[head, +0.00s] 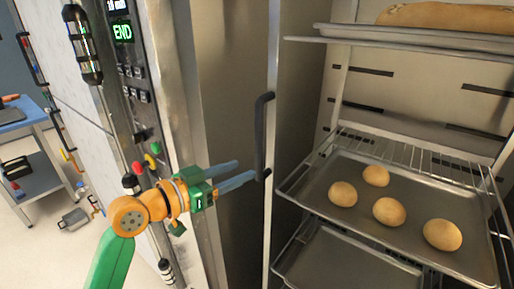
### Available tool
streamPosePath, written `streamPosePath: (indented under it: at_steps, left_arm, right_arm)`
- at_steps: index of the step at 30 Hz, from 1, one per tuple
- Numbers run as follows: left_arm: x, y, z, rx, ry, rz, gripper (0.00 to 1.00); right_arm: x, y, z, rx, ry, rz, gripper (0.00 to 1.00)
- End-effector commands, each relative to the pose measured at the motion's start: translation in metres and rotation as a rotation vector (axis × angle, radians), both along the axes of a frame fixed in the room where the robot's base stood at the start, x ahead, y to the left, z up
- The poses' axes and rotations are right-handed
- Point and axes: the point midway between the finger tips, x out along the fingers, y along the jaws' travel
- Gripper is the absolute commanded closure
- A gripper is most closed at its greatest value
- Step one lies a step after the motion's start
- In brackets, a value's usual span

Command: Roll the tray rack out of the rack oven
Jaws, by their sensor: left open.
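The tray rack (273,70) stands inside the open rack oven (175,60), with its left upright and dark vertical handle (264,135) showing. It bears a tray with several round buns (388,211), an upper tray (420,38) with a long loaf, and a lower tray (345,262). My left gripper (248,172) is open, its blue fingers pointing right at the lower end of the handle. I cannot tell whether they touch it. My right gripper is not in view. The rack's base and wheels are out of view.
The oven's control panel (125,60) reads END and has red, yellow and green buttons beside my left arm. A cart with a blue top (20,118) stands at far left. Some items, including a grey one (74,219), lie on the pale floor, which is otherwise partly clear.

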Motion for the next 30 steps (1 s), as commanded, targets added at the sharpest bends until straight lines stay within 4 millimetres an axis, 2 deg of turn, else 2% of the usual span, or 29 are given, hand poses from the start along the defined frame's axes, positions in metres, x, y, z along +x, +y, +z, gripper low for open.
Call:
streamPosePath:
  at_steps: [1,3,6,12,15,24,26,30]
  left_arm:
    - [0.005,0.001,0.025,-0.027,-0.047,-0.011,0.47]
    - [0.007,0.001,0.049,-0.060,-0.087,-0.025,0.47]
    - [0.015,-0.007,0.064,-0.080,-0.104,-0.033,0.47]
    - [0.042,-0.038,0.063,-0.078,-0.100,-0.034,0.47]
    - [0.051,-0.047,0.061,-0.077,-0.102,-0.033,0.47]
    - [0.055,-0.051,0.058,-0.074,-0.104,-0.033,0.47]
    - [0.055,-0.051,0.058,-0.074,-0.104,-0.033,0.60]
    - [0.055,-0.051,0.058,-0.074,-0.104,-0.033,0.98]
  right_arm:
    - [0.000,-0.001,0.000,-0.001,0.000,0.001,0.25]
    - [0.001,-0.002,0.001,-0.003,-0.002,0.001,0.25]
    - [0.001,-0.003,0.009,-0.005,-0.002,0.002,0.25]
    - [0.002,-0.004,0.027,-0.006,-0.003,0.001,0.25]
    - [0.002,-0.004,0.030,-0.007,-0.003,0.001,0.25]
    - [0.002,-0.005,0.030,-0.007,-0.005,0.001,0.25]
    - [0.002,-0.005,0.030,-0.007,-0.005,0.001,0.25]
    - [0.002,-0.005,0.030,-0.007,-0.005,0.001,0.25]
